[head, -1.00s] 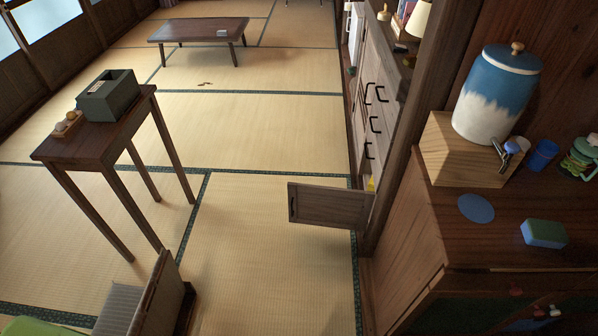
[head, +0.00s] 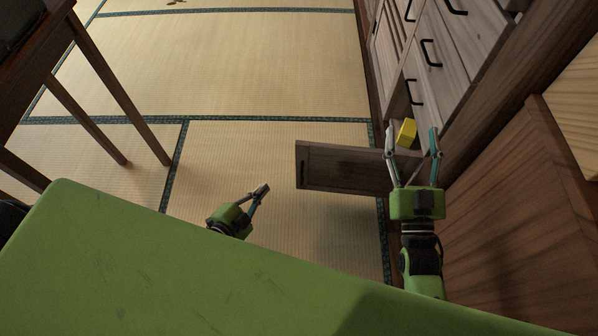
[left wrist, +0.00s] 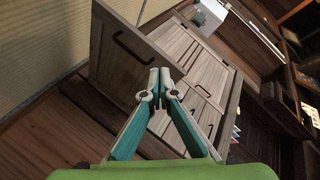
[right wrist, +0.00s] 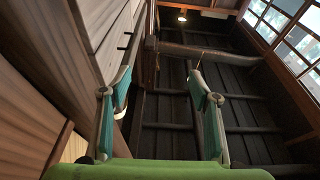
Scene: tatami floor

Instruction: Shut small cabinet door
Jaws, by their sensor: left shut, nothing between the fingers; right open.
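The small cabinet door (head: 340,166) is a low grey-brown wooden panel, swung open and sticking out left from the cabinet (head: 445,55) over the tatami. Its dark handle is near its free left end. In the head view my left gripper (head: 265,188) is shut and empty, left of the door's free end with a gap between. My right gripper (head: 412,142) is open, with its fingers spread at the hinge end of the door, by the cabinet opening. In the left wrist view, the shut fingertips (left wrist: 159,78) are in front of wooden panels with dark handles.
A yellow block (head: 407,132) shows at the cabinet opening, beyond my right fingers. A wooden counter (head: 520,220) stands at right, and a dark table (head: 103,100) at upper left. The tatami (head: 240,155) left of the door is clear.

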